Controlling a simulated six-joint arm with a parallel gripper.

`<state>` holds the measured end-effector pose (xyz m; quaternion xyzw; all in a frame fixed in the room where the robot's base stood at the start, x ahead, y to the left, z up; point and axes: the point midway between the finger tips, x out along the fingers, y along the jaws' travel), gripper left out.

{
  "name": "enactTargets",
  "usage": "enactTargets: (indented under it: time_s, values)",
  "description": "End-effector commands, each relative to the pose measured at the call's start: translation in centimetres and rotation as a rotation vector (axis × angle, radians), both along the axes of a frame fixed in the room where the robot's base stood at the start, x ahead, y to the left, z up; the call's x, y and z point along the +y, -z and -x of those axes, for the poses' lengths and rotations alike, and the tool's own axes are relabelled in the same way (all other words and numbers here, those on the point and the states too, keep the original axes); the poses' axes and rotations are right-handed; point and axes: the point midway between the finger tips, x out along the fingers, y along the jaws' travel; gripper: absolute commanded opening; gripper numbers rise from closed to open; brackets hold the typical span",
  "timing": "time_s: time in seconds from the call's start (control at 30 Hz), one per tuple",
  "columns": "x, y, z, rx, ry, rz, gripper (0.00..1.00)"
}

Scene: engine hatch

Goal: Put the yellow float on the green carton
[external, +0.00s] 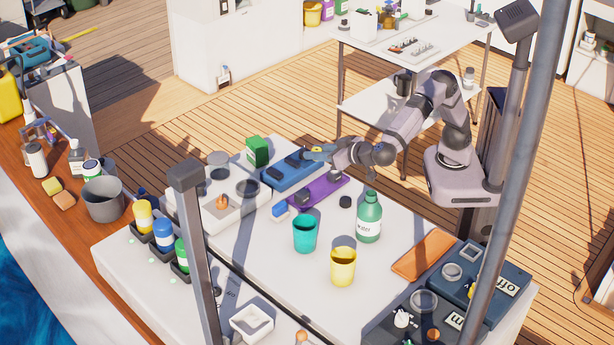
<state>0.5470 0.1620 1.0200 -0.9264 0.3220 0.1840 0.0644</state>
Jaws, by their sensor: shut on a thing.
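The green carton (258,151) stands upright near the back edge of the white table, left of my gripper. My gripper (314,153) reaches in from the right, over the far right end of the blue tray. It is shut on the yellow float (318,149), of which only a small yellow patch shows; the fingers hide the rest. I cannot tell how high the float is above the tray.
The blue tray (272,181) lies between my gripper and the carton. A purple tray (318,191), a teal cup (305,233), a green bottle (369,217) and a yellow cup (343,267) stand nearer the camera. A white sink unit (200,215) is at left.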

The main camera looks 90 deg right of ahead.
Motion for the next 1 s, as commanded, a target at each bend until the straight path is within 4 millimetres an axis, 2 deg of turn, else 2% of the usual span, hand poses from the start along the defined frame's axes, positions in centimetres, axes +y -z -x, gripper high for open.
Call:
enactTargets:
  time_s: [0.03, 0.17, 0.4, 0.6, 0.77, 0.9, 1.0]
  values:
    - [-1.1, -1.0, -0.4, 0.001, 0.023, 0.002, 0.06]
    - [-4.5, -1.9, -1.4, 0.003, 0.091, 0.004, 0.06]
    - [-12.1, -3.7, -3.7, 0.004, 0.251, 0.003, 0.06]
    - [-16.5, -4.9, -6.3, 0.001, 0.314, 0.001, 0.06]
    - [-18.2, -5.6, -9.5, 0.001, 0.293, 0.001, 0.06]
    - [-16.5, -5.8, -12.7, -0.002, 0.199, -0.001, 0.06]
    - [-15.2, -6.8, -14.5, -0.003, 0.133, -0.001, 0.06]
